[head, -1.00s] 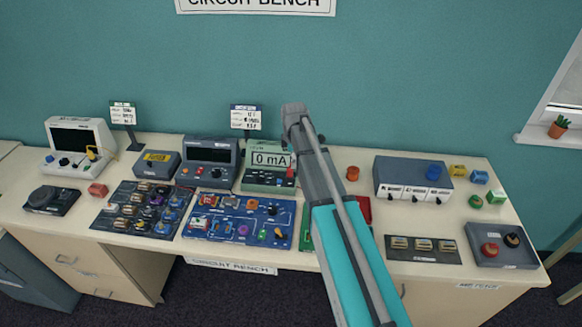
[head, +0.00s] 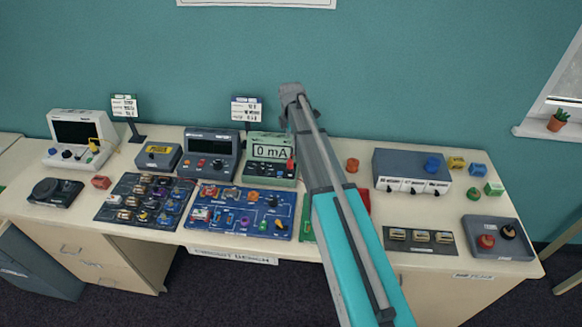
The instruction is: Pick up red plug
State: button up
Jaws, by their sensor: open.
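A small red piece (head: 291,166) that looks like a plug stands at the right front of the green meter (head: 259,172), whose screen reads 0 mA. It is beside my arm's grey link and seems clear of it. My arm rises from the bottom edge across the bench and ends in a grey joint at the top. My gripper does not show, so its place relative to the red piece cannot be told.
A blue circuit board (head: 266,222) and a dark board (head: 118,213) with several parts lie in front. A grey box (head: 392,166) and a grey tray (head: 474,227) with red and black knobs stand right. My arm hides part of a green board (head: 306,226).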

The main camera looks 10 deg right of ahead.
aim_at(290, 164)
jog(key=shift+f+b, duration=3.85)
jog(key=shift+f, duration=0.15)
jog(key=shift+f, duration=0.1)
jog(key=shift+w+a+f+b, duration=0.1)
jog(key=shift+f+b, duration=1.2)
jog(key=shift+w+a+f+b, duration=0.1)
jog(key=shift+f+b, duration=1.15)
jog(key=shift+b, duration=0.05)
jog(key=shift+c, duration=0.3)
grip_shut()
